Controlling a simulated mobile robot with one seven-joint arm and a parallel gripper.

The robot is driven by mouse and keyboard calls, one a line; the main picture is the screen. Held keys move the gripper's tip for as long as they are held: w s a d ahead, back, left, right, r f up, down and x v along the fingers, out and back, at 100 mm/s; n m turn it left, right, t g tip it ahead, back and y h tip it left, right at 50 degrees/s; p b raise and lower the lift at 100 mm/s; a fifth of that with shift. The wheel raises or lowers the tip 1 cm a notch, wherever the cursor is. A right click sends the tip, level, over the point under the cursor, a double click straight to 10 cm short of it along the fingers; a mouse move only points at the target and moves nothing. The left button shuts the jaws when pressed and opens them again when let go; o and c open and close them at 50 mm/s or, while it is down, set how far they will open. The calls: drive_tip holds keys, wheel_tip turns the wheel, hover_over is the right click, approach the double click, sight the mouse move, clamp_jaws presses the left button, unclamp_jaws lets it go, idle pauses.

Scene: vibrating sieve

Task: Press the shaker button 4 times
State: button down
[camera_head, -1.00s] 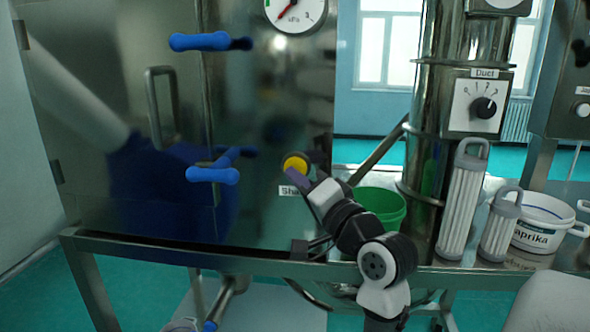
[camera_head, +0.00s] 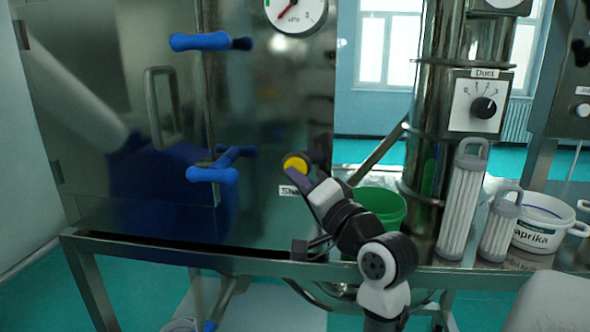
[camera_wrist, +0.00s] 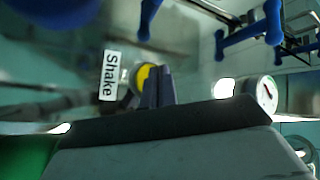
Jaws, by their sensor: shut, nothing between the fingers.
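The shaker button is a round yellow button (camera_head: 295,163) with a dark rim on the steel cabinet front (camera_head: 270,100). A white label (camera_head: 288,191), partly hidden by my arm in the head view, sits below it; the wrist view reads "Shake" (camera_wrist: 110,75). My gripper (camera_head: 292,176) is shut and empty, with its tips at the lower edge of the button. In the wrist view the fingers (camera_wrist: 158,80) overlap the right part of the yellow button (camera_wrist: 143,77). I cannot tell whether the tips touch it or whether it is pushed in.
Blue handles (camera_head: 212,174) stick out left of the button, and a pressure gauge (camera_head: 294,12) is above. A green bucket (camera_head: 385,204) stands behind my arm. Filter cartridges (camera_head: 463,205) and a white paprika tub (camera_head: 541,222) stand to the right. A steel frame bar (camera_head: 180,254) runs below.

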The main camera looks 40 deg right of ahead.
drive_tip(key=shift+w, duration=0.1)
drive_tip(key=shift+w+d, duration=0.2)
drive_tip(key=shift+d, duration=0.1)
drive_tip(key=shift+w+d, duration=0.5)
drive_tip(key=shift+d, duration=0.15)
idle(1.2)
idle(0.3)
drive_tip(key=shift+s+a+p, duration=0.3)
drive_tip(key=shift+s+a, duration=0.45)
drive_tip(key=shift+a, duration=0.2)
drive_tip(key=shift+s+a, duration=1.65)
drive_tip(key=shift+a, duration=0.25)
